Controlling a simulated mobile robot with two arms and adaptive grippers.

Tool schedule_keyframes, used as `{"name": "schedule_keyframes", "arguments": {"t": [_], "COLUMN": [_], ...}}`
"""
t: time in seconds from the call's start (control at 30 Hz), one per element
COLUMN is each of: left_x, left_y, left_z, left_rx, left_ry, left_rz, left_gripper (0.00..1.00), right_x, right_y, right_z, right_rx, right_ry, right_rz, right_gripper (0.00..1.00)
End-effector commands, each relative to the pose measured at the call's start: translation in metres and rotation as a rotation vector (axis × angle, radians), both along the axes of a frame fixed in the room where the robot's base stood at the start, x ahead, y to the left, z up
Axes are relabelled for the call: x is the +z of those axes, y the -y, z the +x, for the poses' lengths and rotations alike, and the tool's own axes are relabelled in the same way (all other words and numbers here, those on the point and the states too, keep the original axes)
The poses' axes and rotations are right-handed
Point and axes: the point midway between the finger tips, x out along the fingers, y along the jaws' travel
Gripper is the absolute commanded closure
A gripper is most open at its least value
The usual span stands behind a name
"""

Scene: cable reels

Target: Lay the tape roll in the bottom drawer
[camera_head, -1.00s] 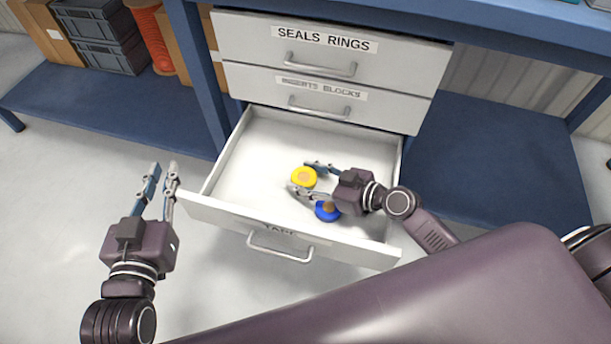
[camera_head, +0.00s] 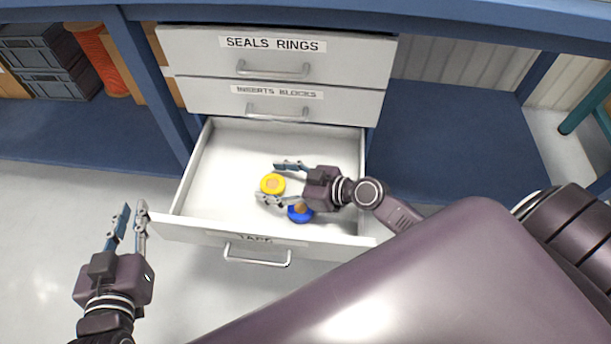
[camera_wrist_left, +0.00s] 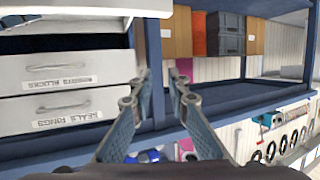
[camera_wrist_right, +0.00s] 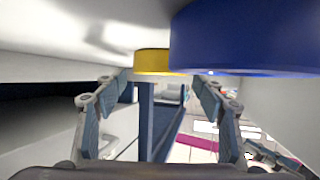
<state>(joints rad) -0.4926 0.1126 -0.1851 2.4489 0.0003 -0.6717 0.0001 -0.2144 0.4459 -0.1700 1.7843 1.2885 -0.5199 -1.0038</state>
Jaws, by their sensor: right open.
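The bottom drawer (camera_head: 205,185), labelled TAPE, is pulled open. A yellow tape roll (camera_head: 272,184) lies flat on its floor, by the fingertips of my right gripper. A blue tape roll (camera_head: 299,215) lies closer to the drawer front, partly under that gripper. My right gripper (camera_head: 268,181) is open, low inside the drawer. In the right wrist view the blue roll (camera_wrist_right: 245,35) is large and close, and the yellow roll (camera_wrist_right: 152,62) shows beyond it, above the gap between the fingers. My left gripper (camera_head: 132,208) is open and empty, outside the drawer at its front left corner.
Two shut drawers, SEALS RINGS (camera_head: 200,48) and INSERTS BLOCKS (camera_head: 205,97), sit above the open one. The drawer's front panel (camera_head: 190,232) and side walls surround my right gripper. Grey crates (camera_head: 50,75) and an orange reel (camera_head: 97,60) stand on the lower shelf at left.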

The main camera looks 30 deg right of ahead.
Motion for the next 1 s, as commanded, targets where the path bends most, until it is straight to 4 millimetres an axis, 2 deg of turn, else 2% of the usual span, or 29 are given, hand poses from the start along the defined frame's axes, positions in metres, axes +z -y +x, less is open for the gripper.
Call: {"name": "schedule_keyframes", "arguments": {"t": [0.2,0.33,0.5,0.7,1.0], "left_x": [-0.042,-0.046,-0.039,-0.027,-0.019], "left_y": [-0.013,-0.013,-0.010,-0.007,-0.004], "left_z": [-0.027,-0.028,-0.022,-0.014,-0.010], "left_rx": [0.015,0.015,0.012,0.008,0.006], "left_ry": [-0.221,-0.228,-0.190,-0.128,-0.089], "left_rz": [0.051,0.053,0.045,0.030,0.021], "left_gripper": [0.84,0.84,0.84,0.84,0.84], "right_x": [0.010,0.019,0.033,0.045,0.053], "right_y": [0.000,0.022,0.043,0.060,0.069], "right_z": [0.000,-0.029,-0.054,-0.076,-0.086], "right_rx": [0.000,0.003,0.001,0.000,0.001], "right_ry": [-0.001,-0.005,-0.003,-0.004,0.000], "right_rz": [0.001,-0.005,-0.002,0.000,0.000], "right_gripper": [0.36,0.36,0.36,0.36,0.36]}}
